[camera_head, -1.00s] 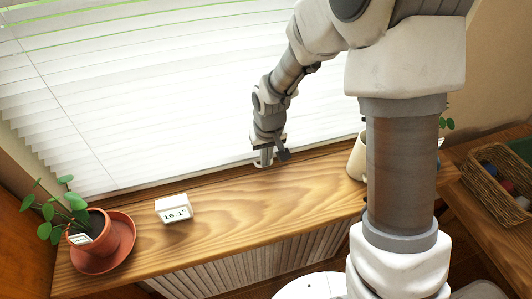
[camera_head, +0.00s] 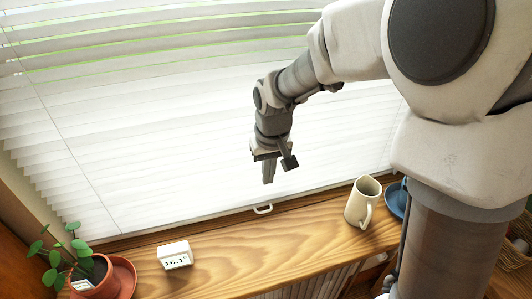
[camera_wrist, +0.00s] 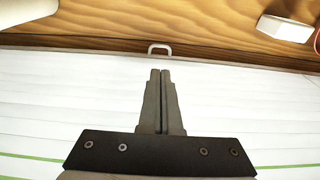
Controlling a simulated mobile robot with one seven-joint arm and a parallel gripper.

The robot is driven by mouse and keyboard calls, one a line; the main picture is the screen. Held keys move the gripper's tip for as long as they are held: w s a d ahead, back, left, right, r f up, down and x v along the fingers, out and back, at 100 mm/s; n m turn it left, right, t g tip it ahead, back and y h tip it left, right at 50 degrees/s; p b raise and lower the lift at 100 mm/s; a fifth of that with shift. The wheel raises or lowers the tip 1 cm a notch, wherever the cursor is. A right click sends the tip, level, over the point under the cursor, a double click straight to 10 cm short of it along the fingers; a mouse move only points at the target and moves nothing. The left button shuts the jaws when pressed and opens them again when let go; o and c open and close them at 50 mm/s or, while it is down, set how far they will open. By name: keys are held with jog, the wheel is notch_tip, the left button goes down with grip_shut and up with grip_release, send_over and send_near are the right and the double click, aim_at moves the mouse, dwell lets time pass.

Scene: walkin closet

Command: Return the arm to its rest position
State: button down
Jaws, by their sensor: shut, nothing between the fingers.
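My gripper (camera_head: 268,172) hangs from my raised arm in front of the white window blind (camera_head: 180,130). Its fingers point down, and nothing is between them. In the wrist view my gripper (camera_wrist: 161,74) has its two fingers together. A small white handle (camera_head: 263,209) is on the bottom rail of the blind, below and apart from the fingers. The handle also shows in the wrist view (camera_wrist: 160,48), beyond the fingertips.
The wooden sill (camera_head: 300,254) holds a potted plant (camera_head: 95,275), a small white display (camera_head: 175,255) reading about 16.1 and a cream mug (camera_head: 361,203). A blue dish (camera_head: 396,199) is partly hidden by my arm. A wicker basket (camera_head: 518,245) is at the right edge.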

jog(key=s+d+r+m+t, duration=0.1)
jog(key=s+d+r+t, duration=0.1)
jog(key=s+d+r, duration=0.4)
jog(key=s+d+r+m+t, duration=0.2)
jog(key=s+d+r, duration=0.4)
jog(key=s, duration=0.7)
jog(key=shift+d+r+h, duration=0.15)
jog(key=shift+r+h, duration=0.15)
jog(key=shift+r, duration=0.2)
